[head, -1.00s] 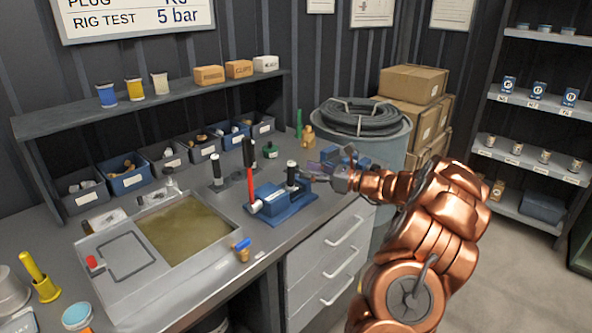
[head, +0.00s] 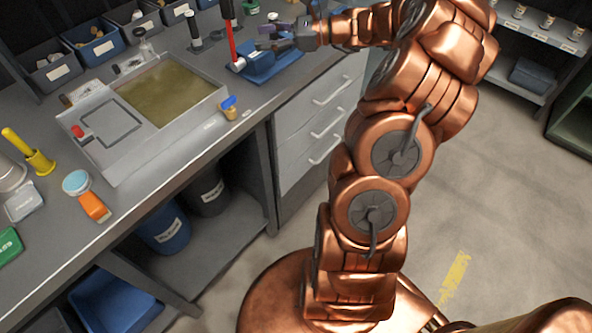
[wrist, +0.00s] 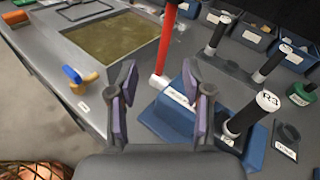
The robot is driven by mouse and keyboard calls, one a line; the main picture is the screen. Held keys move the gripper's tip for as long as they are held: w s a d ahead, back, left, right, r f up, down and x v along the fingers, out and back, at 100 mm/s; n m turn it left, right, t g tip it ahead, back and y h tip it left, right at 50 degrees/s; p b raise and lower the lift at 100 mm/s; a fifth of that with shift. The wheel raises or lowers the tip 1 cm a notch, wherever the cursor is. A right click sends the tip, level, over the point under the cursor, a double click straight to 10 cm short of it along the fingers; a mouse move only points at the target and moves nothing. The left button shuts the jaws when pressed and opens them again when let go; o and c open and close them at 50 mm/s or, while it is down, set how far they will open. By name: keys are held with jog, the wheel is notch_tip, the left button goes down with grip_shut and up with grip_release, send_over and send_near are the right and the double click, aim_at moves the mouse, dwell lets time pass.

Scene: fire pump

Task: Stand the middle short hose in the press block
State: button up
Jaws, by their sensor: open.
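The press block (head: 262,68) is blue, with a red lever; in the wrist view its label and blue base (wrist: 172,115) show just beyond my fingers. My gripper (head: 270,36) is open and empty above the block; in the wrist view its fingers (wrist: 164,98) frame the foot of the lever. A short black hose with a white cap marked R3 (wrist: 247,113) stands upright at the block's right side; I cannot tell whether it is seated in it.
A blue-and-brass valve (head: 229,106) sits near the bench's front edge. An empty dark holder (wrist: 287,134) is right of R3. Bins (head: 90,42) line the back.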

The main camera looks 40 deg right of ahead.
jog(key=s+a+n+g, duration=0.1)
jog(key=a+n+g, duration=0.1)
jog(key=a, duration=0.3)
jog(key=s+a+n+g, duration=0.1)
jog(key=s+a+n, duration=0.1)
jog(key=a, duration=0.3)
jog(key=s+a+n+g, duration=0.2)
jog(key=a, duration=0.3)
jog(key=shift+s+r+g, duration=0.15)
jog(key=shift+g, duration=0.15)
jog(key=s+a+f+n+g+h, duration=0.25)
jog(key=s+a+n+g, duration=0.35)
jog(key=s+a, duration=0.45)
jog(key=s+d+f+n+h, duration=0.1)
jog(key=s+d+n+h, duration=0.1)
jog(key=s, duration=0.5)
jog(key=s+d+f+n+h, duration=0.1)
jog(key=s+f+n+h, duration=0.1)
jog(key=s+n+h, duration=0.2)
jog(key=s+d+f+n+g+h, duration=0.1)
jog(key=s+d+f+n+h, duration=0.1)
jog(key=s+n, duration=0.4)
jog(key=s+h, duration=0.1)
jog(key=s, duration=0.4)
jog(key=shift+d+f+h, duration=0.25)
jog(key=shift+d+h, duration=0.05)
jog(key=shift+h, duration=0.05)
